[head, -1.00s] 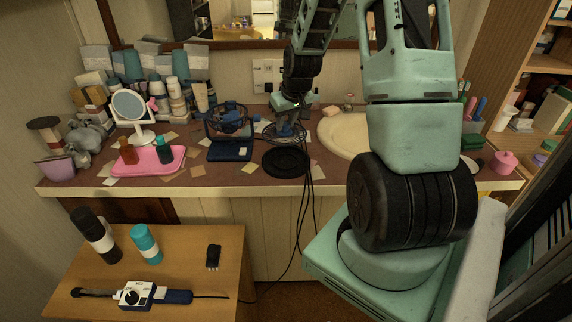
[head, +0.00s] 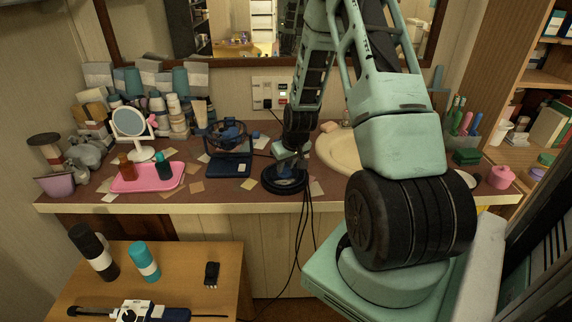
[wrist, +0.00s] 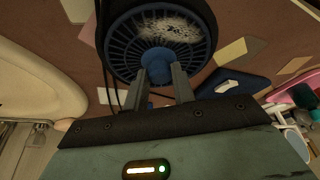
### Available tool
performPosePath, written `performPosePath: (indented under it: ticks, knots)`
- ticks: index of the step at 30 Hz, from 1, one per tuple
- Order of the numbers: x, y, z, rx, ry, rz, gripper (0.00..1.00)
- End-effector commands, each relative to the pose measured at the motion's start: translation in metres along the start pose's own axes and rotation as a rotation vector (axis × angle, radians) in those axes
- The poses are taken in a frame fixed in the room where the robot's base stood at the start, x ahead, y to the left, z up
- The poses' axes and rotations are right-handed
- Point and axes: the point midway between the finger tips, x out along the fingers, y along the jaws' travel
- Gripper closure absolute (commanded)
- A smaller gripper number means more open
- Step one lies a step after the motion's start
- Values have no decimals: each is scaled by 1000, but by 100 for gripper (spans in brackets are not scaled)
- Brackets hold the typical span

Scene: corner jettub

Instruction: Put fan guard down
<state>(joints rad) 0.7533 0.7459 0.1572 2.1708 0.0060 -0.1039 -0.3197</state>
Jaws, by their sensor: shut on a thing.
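The fan guard (wrist: 120,45) is a round, dark blue grille with radial spokes and a central hub in the wrist view. My gripper (wrist: 158,78) is shut at its hub. In the head view my gripper (head: 286,165) and the guard are over the round black disc (head: 284,188) on the counter. The guard is mostly hidden there by my gripper and blends with the disc. I cannot tell whether guard and disc touch. A blue fan (head: 229,135) with a flat base stands just left of them.
A pink tray (head: 147,177) with bottles and a round mirror (head: 128,122) are farther left on the counter (head: 225,198). A sink (head: 335,150) lies to the right. Dark cables (head: 304,215) hang over the front edge beside the disc. Paper scraps lie around.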

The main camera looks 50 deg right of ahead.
Motion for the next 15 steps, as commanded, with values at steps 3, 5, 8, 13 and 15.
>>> performPosePath:
  ticks: [3, 5, 8, 13, 15]
  knots:
    - [2, 0, 1, 0, 0, 0, 100]
    - [4, 0, 2, 0, -1, 0, 100]
    - [7, 0, 3, 0, -1, 0, 100]
    - [6, 0, 2, 0, -1, 0, 52]
    - [6, 0, 2, 0, -1, 0, 52]
